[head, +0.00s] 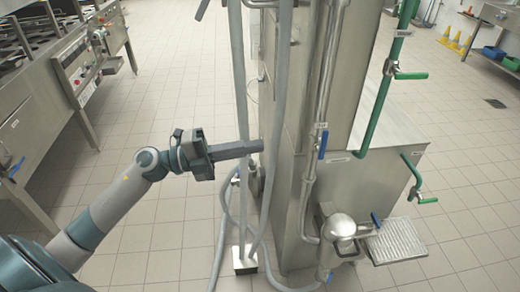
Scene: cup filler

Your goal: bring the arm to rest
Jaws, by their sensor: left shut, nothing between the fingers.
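My left arm comes in from the lower left. My left gripper (240,149) is shut and empty, with its dark fingers pointing right. In the picture its fingertips lie close to the grey hoses and the left side of the steel machine (345,150). I cannot tell whether they touch it. My right gripper is not in view.
Grey hoses (283,110) hang in front of the machine. Green pipes with valve handles (410,75) and a blue-handled valve (323,145) are on it. A grated drip tray (397,241) juts out at lower right. Steel counters (40,110) stand at left. Tiled floor is open between.

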